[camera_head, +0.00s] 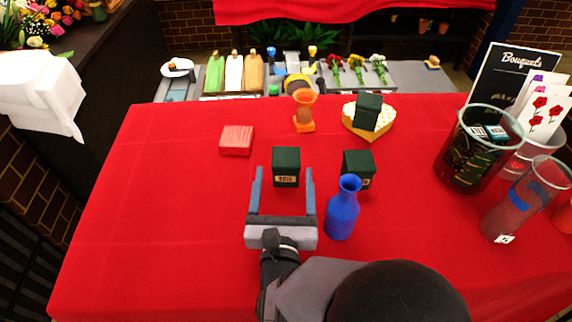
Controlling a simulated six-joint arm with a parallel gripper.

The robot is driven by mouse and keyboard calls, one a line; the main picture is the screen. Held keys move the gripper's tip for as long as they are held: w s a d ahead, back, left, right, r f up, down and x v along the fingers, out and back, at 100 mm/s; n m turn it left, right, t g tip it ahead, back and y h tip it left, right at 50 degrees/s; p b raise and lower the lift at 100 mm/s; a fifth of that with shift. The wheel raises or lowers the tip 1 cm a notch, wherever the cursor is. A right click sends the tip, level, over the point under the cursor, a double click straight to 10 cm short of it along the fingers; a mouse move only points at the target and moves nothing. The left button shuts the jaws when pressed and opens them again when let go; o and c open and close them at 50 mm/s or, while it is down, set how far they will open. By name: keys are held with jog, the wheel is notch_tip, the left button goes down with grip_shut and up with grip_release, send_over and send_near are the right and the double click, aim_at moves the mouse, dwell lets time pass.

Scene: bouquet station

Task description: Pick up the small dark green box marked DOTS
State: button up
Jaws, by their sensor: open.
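A small dark green box (286,162) stands on the red-covered table near the middle, with a pale label low on its front; the print looks like DOTS but is too small to read surely. My gripper (284,175) is open, its two blue-grey fingers pointing away from me, one to each side of this box. The fingertips reach about level with the box, with a gap showing on each side. A second dark green box (357,163) stands to the right, its label partly hidden behind a blue vase. A third dark green box (368,106) sits on a yellow heart-shaped box.
The blue vase (342,212) stands close to the right of my gripper. A red box (237,140) lies to the left, and an orange hourglass-shaped object (304,112) stands behind. A large glass container (468,165) stands at the right. The left of the red tablecloth (140,220) is clear.

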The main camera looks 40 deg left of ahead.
aim_at(286, 148)
jog(key=shift+w+a, duration=0.2)
jog(key=shift+w, duration=0.05)
jog(key=shift+w+a+r+p, duration=0.15)
jog(key=shift+w+a+p, duration=0.1)
jog(key=shift+w+p, duration=0.15)
jog(key=shift+p+x, duration=0.7)
jog(key=shift+x, duration=1.4)
jog(key=shift+c, duration=0.6)
jog(key=c, duration=1.1)
jog(key=shift+o, duration=0.2)
jog(key=shift+r+b, duration=0.55)
jog(key=shift+r, duration=4.35)
